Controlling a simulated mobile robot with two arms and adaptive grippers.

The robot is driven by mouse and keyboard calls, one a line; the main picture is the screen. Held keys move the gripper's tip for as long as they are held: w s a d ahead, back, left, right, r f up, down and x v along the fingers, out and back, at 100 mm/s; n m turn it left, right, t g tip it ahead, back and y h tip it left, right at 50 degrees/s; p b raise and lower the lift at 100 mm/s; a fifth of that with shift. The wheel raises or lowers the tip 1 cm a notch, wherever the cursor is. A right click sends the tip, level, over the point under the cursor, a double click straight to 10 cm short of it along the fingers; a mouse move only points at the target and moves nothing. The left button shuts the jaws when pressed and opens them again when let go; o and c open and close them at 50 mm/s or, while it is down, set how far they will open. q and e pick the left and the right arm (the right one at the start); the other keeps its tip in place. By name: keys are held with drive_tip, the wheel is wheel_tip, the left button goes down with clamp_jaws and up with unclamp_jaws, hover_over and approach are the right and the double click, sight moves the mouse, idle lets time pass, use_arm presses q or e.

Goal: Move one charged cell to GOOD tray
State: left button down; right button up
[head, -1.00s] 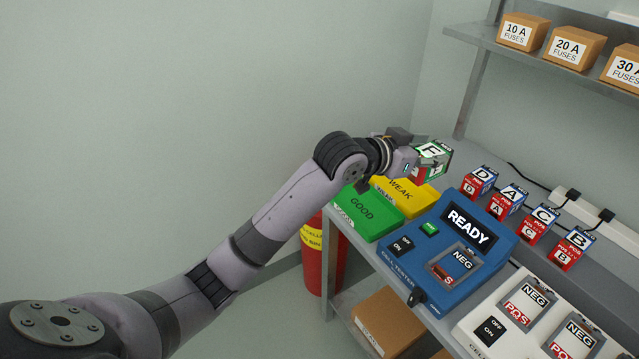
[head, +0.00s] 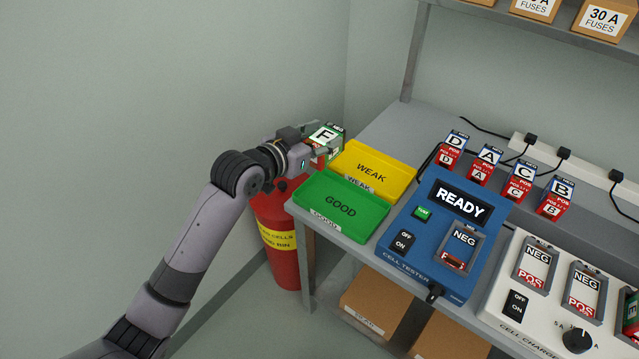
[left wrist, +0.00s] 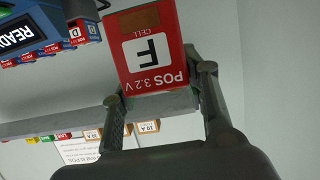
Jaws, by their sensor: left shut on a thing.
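My left gripper (head: 318,146) is shut on cell F (head: 328,136), a green, white and red block. In the left wrist view the cell (left wrist: 150,50) shows a red face marked F and POS 3.2 V between the fingers. The gripper holds it raised near the far-left corner of the green GOOD tray (head: 368,214) and the left end of the yellow WEAK tray (head: 397,180). Both trays look empty. The cell's height above them is hard to judge. My right gripper is not in view.
The blue cell tester (head: 418,258) reads READY, right of the trays; its bay looks empty. Cells D (head: 452,148), A, C and B stand behind it. A white charger (head: 500,285) is at right.

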use_arm(q)
wheel_tip(320, 180, down, 13)
drive_tip(key=shift+w+a+f, duration=0.1)
drive_tip(key=shift+w+f, duration=0.05)
drive_tip(key=shift+f, duration=0.05)
idle(0.3)
drive_tip(key=shift+f+b, duration=0.2)
drive_tip(key=shift+b, duration=0.1)
drive_tip(key=c, duration=0.9)
unclamp_jaws()
drive_tip(key=shift+f, duration=0.1)
drive_tip(key=shift+c, duration=0.2)
